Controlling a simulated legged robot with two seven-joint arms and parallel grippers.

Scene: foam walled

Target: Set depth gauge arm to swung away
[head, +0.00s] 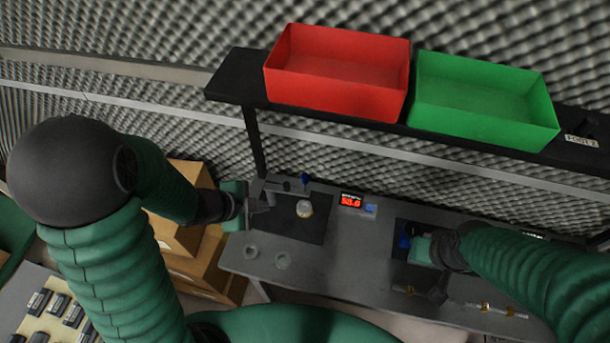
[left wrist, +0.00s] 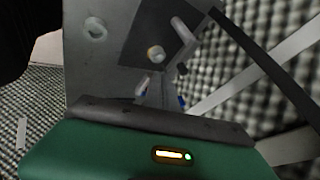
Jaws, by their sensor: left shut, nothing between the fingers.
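A small round part with a pale top (head: 304,208) sits on the mat, close to the knob end. My left gripper (head: 262,203) is shut and empty at the mat's left edge, beside the gauge's post; I cannot tell whether it touches. In the left wrist view the pale part (left wrist: 156,53) and a grey cylinder (left wrist: 184,29) lie beyond the fingers. My right gripper (head: 437,292) is over the bench's right part, its jaws unclear.
Brass pieces (head: 485,307) lie at the right. A red bin (head: 338,72) and a green bin (head: 484,98) stand on the shelf above. Cardboard boxes (head: 180,235) are at left.

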